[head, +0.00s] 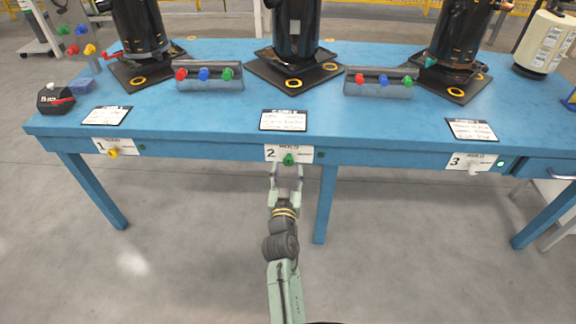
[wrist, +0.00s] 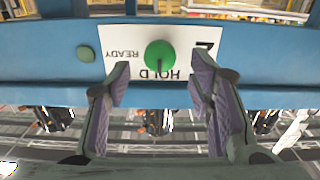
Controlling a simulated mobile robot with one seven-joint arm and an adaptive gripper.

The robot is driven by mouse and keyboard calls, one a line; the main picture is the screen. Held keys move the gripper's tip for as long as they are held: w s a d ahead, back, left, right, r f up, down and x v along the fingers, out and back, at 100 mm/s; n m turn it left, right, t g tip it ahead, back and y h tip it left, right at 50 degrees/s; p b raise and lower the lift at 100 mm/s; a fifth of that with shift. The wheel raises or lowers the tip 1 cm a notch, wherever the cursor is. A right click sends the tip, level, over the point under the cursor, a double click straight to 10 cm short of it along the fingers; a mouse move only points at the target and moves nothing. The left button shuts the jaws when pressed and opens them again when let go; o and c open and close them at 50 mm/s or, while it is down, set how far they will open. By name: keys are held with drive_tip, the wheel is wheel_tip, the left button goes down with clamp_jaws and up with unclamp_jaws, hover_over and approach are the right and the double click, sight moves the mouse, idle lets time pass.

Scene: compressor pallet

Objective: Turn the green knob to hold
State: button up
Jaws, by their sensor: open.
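The green knob (head: 288,159) sits on the white plate marked 2 (head: 273,153) on the front edge of the blue bench. In the wrist view the green knob (wrist: 160,55) is round, with a dark mark on its lower side beside the word HOLD. That view is upside down, and READY is printed to the left on the plate (wrist: 118,42). My gripper (head: 287,170) is open just in front of and below the knob. In the wrist view its two fingers (wrist: 160,72) stand apart on either side of the knob, with visible gaps and nothing between them.
A yellow knob (head: 113,152) is on plate 1 at left and a white knob (head: 474,168) on plate 3 at right. A small green button (head: 322,154) is beside plate 2. The blue bench (head: 230,125) holds dark machines and knob boxes. Free floor lies below.

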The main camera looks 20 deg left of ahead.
drive_tip(key=v, duration=0.4)
idle(0.4)
